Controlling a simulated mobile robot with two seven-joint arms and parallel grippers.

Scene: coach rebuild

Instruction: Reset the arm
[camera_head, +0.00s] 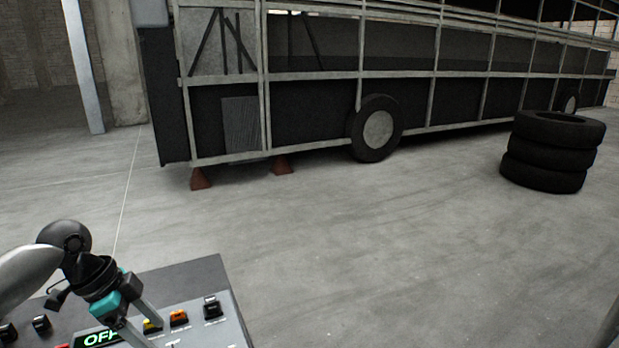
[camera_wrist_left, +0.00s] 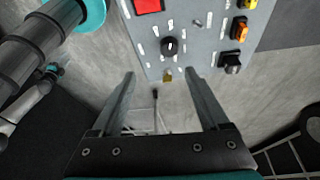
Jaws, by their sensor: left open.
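My left gripper (camera_wrist_left: 165,90) is open and empty in the left wrist view, its two fingers apart at the lower edge of a grey control panel (camera_wrist_left: 205,50). In the head view my left gripper (camera_head: 146,333) is over the same panel (camera_head: 225,325) at the bottom left, at the end of my left arm. The panel carries a black knob (camera_wrist_left: 170,46), a red button (camera_wrist_left: 148,5), and yellow, orange and black switches. A green lit "OFF" display (camera_head: 98,338) shows beside the gripper, partly hidden by it. My right gripper is not in view.
A stripped coach frame (camera_head: 300,75) stands across the back, with a wheel (camera_head: 377,128) and red-brown stands (camera_head: 201,178) under it. Stacked tyres (camera_head: 550,160) stand at the right. The grey floor (camera_head: 380,250) between is clear. A pillar (camera_head: 84,65) stands at the left.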

